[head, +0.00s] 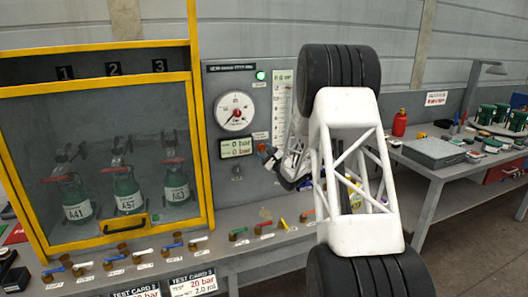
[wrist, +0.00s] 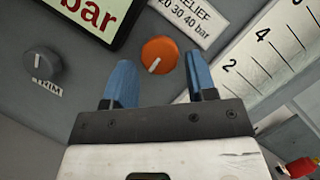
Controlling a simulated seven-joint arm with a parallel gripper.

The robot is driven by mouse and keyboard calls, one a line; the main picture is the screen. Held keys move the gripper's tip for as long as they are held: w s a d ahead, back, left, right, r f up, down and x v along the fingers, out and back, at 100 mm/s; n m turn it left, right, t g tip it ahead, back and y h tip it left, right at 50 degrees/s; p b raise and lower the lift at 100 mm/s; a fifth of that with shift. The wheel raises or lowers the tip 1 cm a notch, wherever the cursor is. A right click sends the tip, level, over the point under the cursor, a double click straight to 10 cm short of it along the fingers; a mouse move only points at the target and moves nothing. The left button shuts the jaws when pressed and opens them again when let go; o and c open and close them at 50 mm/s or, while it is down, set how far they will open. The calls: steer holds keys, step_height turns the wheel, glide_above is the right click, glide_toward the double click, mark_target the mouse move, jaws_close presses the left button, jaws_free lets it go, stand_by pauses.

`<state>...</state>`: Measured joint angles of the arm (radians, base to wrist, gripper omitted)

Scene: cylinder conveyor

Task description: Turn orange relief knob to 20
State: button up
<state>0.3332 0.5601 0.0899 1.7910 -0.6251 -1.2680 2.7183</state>
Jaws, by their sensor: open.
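The orange relief knob (wrist: 160,55) is on the grey panel in the wrist view, its white mark pointing to the lower left in the picture. A RELIEF label (wrist: 190,22) with 20 30 40 bar sits above and right of it. My gripper (wrist: 159,60) is open, with one blue finger on each side of the knob in the picture. I see gaps beside the knob; how deep the fingertips reach around it I cannot tell.
A grey TRIM knob (wrist: 41,64) is left of my gripper. The panel has a dial gauge (head: 234,111), a display (head: 236,147) reading 0 bar and a green light (head: 261,75). A yellow-framed cabinet (head: 198,150) with three green cylinders stands left; coloured valves line the bench.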

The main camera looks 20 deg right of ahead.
steer(key=shift+x, duration=0.75)
steer(key=c, duration=0.7)
steer(key=shift+o, duration=0.2)
